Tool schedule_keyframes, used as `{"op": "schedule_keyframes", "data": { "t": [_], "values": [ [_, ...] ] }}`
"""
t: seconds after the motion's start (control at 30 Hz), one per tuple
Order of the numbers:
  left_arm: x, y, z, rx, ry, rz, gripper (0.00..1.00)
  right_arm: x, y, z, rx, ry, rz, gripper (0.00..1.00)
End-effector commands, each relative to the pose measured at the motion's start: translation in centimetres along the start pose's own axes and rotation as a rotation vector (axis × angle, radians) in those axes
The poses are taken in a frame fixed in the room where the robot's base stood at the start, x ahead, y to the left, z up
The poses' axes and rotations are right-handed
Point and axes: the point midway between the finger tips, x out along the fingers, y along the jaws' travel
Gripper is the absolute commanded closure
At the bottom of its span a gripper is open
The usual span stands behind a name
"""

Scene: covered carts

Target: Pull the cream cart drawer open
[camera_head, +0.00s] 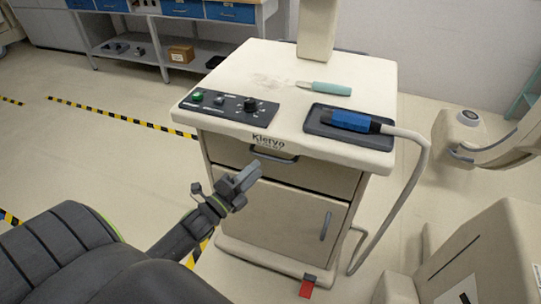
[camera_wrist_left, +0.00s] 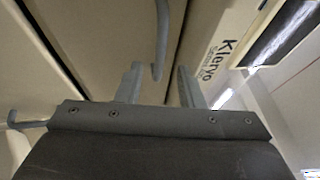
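The cream cart (camera_head: 230,225) stands in the middle of the head view. Its drawer (camera_head: 318,178) looks closed, its front flush under the top. A dark grey bow handle (camera_head: 273,156) is on the drawer front. My left gripper (camera_head: 246,177) is in front of the drawer, just below and left of the handle. In the left wrist view its fingers (camera_wrist_left: 159,72) are apart, and the drawer handle (camera_wrist_left: 160,40) lies between and beyond the fingertips. Contact cannot be told. The drawer front also shows there (camera_wrist_left: 115,35). My right gripper is out of view.
On the cart top are a control panel (camera_head: 228,107), a teal-handled tool (camera_head: 325,87) and a blue device (camera_head: 352,120) with a hanging cable (camera_head: 400,215). A door (camera_head: 290,222) is under the drawer. A red tag (camera_head: 307,286) is at the cart foot. Cream equipment (camera_head: 490,255) stands right.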

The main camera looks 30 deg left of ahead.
Motion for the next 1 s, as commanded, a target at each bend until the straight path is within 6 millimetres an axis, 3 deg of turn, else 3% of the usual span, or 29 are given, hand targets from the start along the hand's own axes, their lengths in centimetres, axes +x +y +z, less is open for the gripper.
{"op": "schedule_keyframes", "data": {
  "t": [0.2, 0.4, 0.8, 1.0],
  "values": [
    [4.2, -0.3, 0.0, -0.002, -0.001, -0.002, 0.66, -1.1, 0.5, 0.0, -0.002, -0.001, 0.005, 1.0],
    [6.4, -0.1, 0.0, -0.001, -0.001, 0.0, 0.66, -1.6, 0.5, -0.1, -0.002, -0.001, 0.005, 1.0],
    [7.0, 0.0, 0.0, -0.001, -0.001, 0.001, 0.66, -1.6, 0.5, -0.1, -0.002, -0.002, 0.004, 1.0],
    [7.0, 0.0, 0.0, -0.001, -0.001, 0.001, 0.89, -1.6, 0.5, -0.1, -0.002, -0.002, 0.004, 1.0]
  ]
}}
